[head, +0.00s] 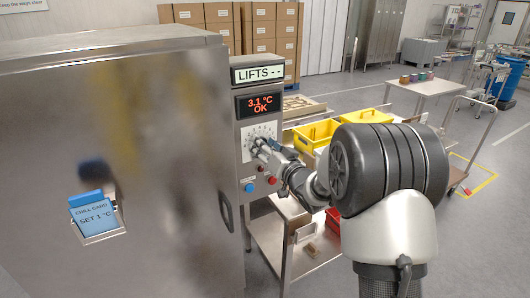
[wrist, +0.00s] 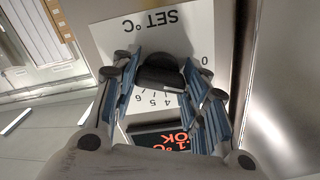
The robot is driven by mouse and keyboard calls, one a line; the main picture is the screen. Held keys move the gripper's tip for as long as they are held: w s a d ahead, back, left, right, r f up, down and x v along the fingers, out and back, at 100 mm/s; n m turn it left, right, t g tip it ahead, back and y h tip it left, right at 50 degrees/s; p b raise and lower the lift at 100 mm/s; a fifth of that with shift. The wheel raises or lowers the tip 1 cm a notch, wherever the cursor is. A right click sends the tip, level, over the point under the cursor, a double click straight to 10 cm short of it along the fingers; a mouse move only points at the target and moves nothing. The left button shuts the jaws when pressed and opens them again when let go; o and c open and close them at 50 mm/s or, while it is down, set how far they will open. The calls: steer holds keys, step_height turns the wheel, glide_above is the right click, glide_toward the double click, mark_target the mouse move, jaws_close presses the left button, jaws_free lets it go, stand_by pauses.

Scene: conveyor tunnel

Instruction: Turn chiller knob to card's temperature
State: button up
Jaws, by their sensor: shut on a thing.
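The steel chiller (head: 140,180) fills the left of the head view. Its blue card (head: 92,212) sits in a holder on the front and reads "CHILL CARD SET 1 °C". The red display (head: 261,104) on the side panel reads "3.1 °C OK". Below it is a white dial plate (head: 250,130); in the wrist view the plate (wrist: 190,22) reads "SET °C" upside down. My gripper (head: 262,147) is at this dial and shut on the dark knob (wrist: 160,74), which sits between the fingers.
A blue button (head: 250,187) and red buttons (head: 271,181) sit just below the dial. A sign (head: 258,74) above reads "LIFTS --". A steel cart (head: 275,240) with yellow bins (head: 318,133) stands close behind my arm. Stacked cartons (head: 275,45) are farther back.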

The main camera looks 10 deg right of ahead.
stand_by(0.4)
steer(key=o, duration=1.1)
steer(key=v, duration=1.2)
steer(key=shift+r, duration=0.1)
